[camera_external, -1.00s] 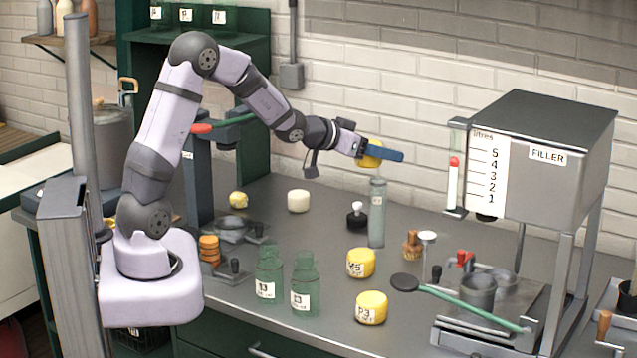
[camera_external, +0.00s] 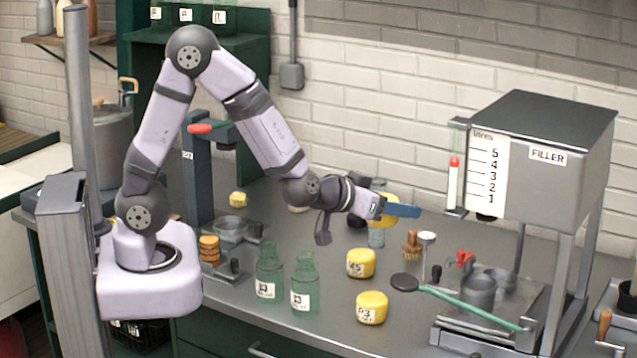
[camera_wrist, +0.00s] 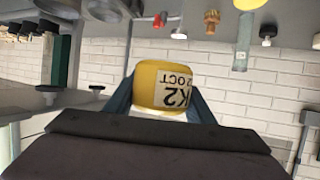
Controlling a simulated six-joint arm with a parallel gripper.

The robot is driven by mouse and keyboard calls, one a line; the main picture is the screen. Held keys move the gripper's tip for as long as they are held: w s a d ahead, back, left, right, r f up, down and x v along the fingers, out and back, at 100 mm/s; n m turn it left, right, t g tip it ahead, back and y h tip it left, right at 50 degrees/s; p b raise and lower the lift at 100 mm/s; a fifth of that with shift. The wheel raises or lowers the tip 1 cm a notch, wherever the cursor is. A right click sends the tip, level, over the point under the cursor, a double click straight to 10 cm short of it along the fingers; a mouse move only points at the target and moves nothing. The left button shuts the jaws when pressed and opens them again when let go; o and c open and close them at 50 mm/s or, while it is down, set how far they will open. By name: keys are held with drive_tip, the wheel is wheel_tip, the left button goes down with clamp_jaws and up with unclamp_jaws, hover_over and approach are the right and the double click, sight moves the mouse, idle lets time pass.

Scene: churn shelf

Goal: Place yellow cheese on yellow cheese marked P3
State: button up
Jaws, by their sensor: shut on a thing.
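My gripper (camera_external: 392,209) is shut on a yellow cheese (camera_external: 391,215), held in the air above the counter. In the wrist view the held cheese (camera_wrist: 158,86) sits between the fingers and its label reads K2, 2 OCT. The yellow cheese marked P3 (camera_external: 371,308) stands on the counter near its front edge, below and in front of my gripper, apart from it. Its top is bare. Another yellow cheese, its label looking like M5 (camera_external: 361,263), stands just behind P3.
Two green bottles (camera_external: 269,275) stand left of the cheeses. A clear bottle (camera_external: 376,236) and a brush (camera_external: 412,245) stand behind. A small yellow cheese (camera_external: 239,199) is at the back left.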

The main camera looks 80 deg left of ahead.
sight(388, 217)
drive_tip(key=shift+s+d+f, duration=0.75)
drive_tip(key=shift+s+f, duration=0.15)
drive_tip(key=shift+s, duration=0.05)
drive_tip(key=shift+w+f, duration=0.1)
drive_tip(key=shift+f, duration=1.85)
wheel_tip(388, 217, down, 6)
drive_tip(key=shift+f+p, duration=0.15)
drive_tip(key=shift+p, duration=0.15)
drive_tip(key=shift+f, duration=0.1)
drive_tip(key=shift+f+p, duration=0.35)
drive_tip(key=shift+f, duration=1.45)
